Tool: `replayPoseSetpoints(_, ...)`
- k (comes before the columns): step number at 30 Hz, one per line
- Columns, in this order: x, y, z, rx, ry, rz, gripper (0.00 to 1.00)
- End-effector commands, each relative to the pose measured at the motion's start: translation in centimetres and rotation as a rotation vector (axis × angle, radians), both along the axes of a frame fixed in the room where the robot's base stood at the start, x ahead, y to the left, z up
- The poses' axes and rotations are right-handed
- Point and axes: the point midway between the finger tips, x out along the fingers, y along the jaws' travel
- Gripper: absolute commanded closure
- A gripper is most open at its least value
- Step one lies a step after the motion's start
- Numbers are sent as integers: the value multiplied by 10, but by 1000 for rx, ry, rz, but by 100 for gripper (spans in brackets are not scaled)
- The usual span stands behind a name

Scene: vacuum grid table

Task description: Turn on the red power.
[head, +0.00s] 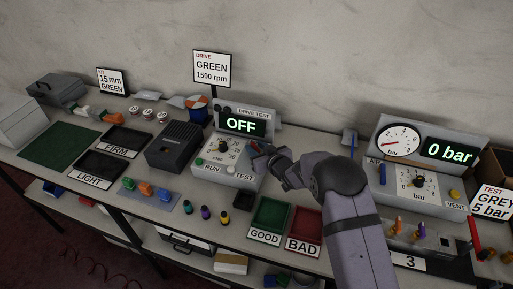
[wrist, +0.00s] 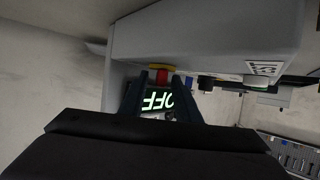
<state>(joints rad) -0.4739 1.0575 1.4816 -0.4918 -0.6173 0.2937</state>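The drive test unit (head: 238,148) stands at the back middle of the table, its green display (head: 241,124) reading OFF. My gripper (head: 262,151) is at the right side of this unit. In the wrist view, a red switch on a yellow base (wrist: 162,75) sticks out from the grey housing (wrist: 205,40). The two dark fingers of my gripper (wrist: 161,97) are apart, one on each side of the red part. I cannot tell whether they touch it. The display shows upside down between them. In the head view my gripper mostly hides the switch.
A pressure unit (head: 420,185) reading 0 bar stands to the right. Green GOOD and red BAD trays (head: 304,226) lie in front. Small coloured parts (head: 205,212) stand left of them. A black box (head: 174,146) is left of the drive unit.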

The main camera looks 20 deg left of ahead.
Motion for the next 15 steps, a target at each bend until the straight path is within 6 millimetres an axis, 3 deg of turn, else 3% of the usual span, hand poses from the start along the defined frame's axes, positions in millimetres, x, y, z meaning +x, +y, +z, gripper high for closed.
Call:
replayPoseSetpoints(2, 0, 0, 0, 0, 0, 0, 70)
replayPoseSetpoints(6, 0, 0, 0, 0, 0, 0, 99)
replayPoseSetpoints(15, 0, 0, 0, 0, 0, -5, 100)
